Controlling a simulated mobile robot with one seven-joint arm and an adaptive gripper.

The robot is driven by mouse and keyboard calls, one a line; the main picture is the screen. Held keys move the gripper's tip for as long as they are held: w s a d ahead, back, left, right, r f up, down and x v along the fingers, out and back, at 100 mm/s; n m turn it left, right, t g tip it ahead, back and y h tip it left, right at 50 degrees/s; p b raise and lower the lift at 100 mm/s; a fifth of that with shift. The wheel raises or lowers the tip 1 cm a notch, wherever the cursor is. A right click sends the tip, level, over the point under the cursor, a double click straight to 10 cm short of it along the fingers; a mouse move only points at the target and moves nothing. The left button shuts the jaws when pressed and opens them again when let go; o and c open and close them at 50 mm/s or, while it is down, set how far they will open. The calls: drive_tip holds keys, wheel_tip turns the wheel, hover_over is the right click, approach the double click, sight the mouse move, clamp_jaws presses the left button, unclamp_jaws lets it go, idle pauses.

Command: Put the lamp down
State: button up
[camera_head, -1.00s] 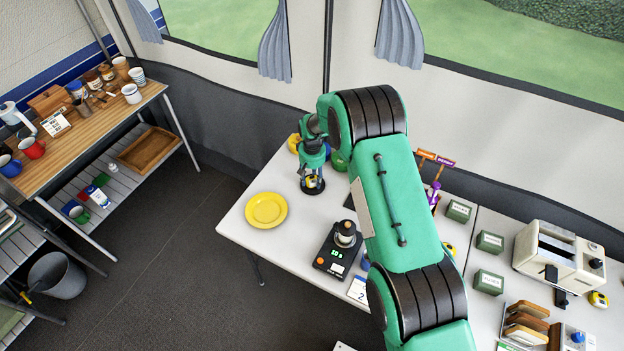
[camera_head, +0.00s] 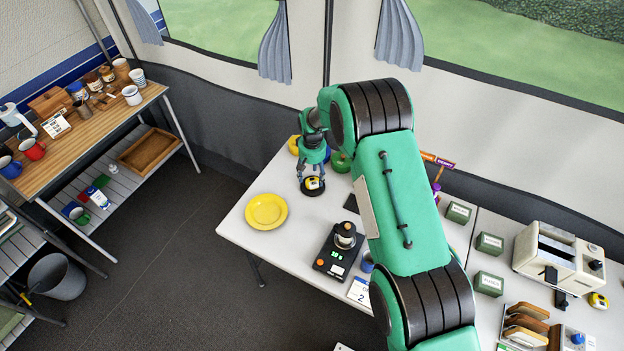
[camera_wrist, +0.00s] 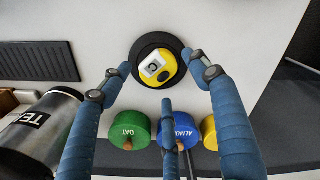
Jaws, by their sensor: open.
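The lamp looks like a small yellow body with a white and grey face (camera_wrist: 158,68). It lies on a round black pad (camera_wrist: 143,46), and in the head view the lamp (camera_head: 313,184) is on the pad near the table's far left part. My gripper (camera_wrist: 157,61) is open above it, with blue fingers spread to either side. The fingers appear apart from the lamp in the wrist view. In the head view my gripper (camera_head: 311,171) is just above and behind the lamp, and nothing is held.
A yellow plate (camera_head: 267,211) and a black scale (camera_head: 337,255) sit on the white table. Bare tabletop lies between plate and pad.

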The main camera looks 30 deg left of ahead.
sight(312, 181)
wheel_tip(312, 181, up, 8)
drive_tip(key=shift+r, duration=0.25)
idle(0.8)
